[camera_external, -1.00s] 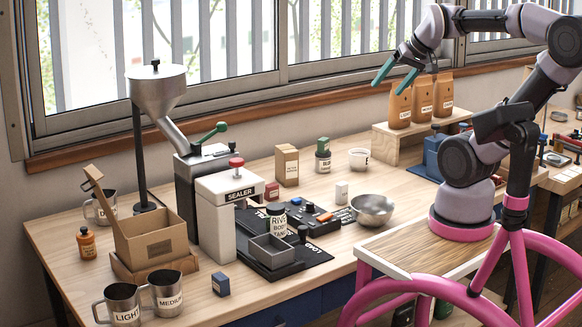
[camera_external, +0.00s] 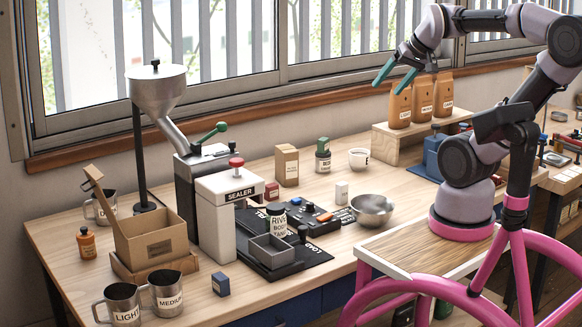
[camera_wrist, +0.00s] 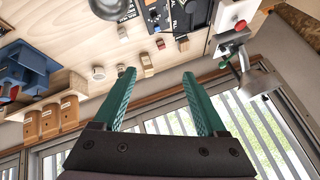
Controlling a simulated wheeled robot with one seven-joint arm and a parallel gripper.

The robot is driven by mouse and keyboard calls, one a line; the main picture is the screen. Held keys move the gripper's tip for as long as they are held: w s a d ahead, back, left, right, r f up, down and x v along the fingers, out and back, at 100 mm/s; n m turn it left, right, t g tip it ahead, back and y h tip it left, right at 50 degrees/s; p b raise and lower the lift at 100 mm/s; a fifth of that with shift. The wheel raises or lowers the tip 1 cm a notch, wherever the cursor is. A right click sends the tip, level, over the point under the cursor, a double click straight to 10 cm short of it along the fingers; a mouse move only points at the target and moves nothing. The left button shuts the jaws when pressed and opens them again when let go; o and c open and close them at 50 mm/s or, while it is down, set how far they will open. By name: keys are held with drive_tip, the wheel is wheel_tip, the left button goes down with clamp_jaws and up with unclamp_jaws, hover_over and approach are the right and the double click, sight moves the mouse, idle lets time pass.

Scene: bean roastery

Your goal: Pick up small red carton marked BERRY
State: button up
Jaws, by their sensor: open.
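A small red carton (camera_external: 271,191) stands on the wooden bench just right of the white sealer, near a tall brown carton. Any lettering on it is too small to read. A small reddish block, likely this carton, shows in the wrist view (camera_wrist: 160,44), beyond the fingertips. My gripper (camera_external: 388,88) is raised at the right, in front of the window and beside the brown bags, well above and right of the red carton. Its two green fingers are apart with nothing between them, as the wrist view also shows (camera_wrist: 158,73).
The sealer (camera_external: 228,210) stands directly left of the carton, with a black control panel (camera_external: 340,228) in front. A brown carton (camera_external: 287,167), green-capped jar (camera_external: 323,158), white cup (camera_external: 358,158) and metal bowl (camera_external: 372,208) stand to the right. Brown bags (camera_external: 422,98) stand on a riser.

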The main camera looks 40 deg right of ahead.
drive_tip(key=w+a+f+m+g+y, duration=0.1)
drive_tip(key=w+f+m+g+y, duration=0.3)
drive_tip(key=w, duration=0.9)
drive_tip(key=w+f+m+g+y, duration=0.2)
drive_tip(key=w+f+m, duration=0.3)
drive_tip(key=w, duration=0.9)
drive_tip(key=w+d+f+m+y, duration=0.2)
drive_tip(key=w+f+y, duration=0.1)
drive_tip(key=w+f, duration=0.8)
drive_tip(key=m+t+y, duration=0.1)
drive_tip(key=m+y, duration=0.2)
drive_tip(key=m, duration=0.2)
approach(273, 185)
drive_tip(key=shift+d+r, duration=0.4)
drive_tip(key=shift+d, duration=0.2)
drive_tip(key=shift+d+r, duration=0.35)
drive_tip(key=shift+d, duration=0.25)
drive_tip(key=shift+f, duration=0.15)
drive_tip(key=x, duration=1)
drive_tip(key=shift+a+f, duration=0.25)
drive_tip(key=shift+f, duration=0.05)
clamp_jaws()
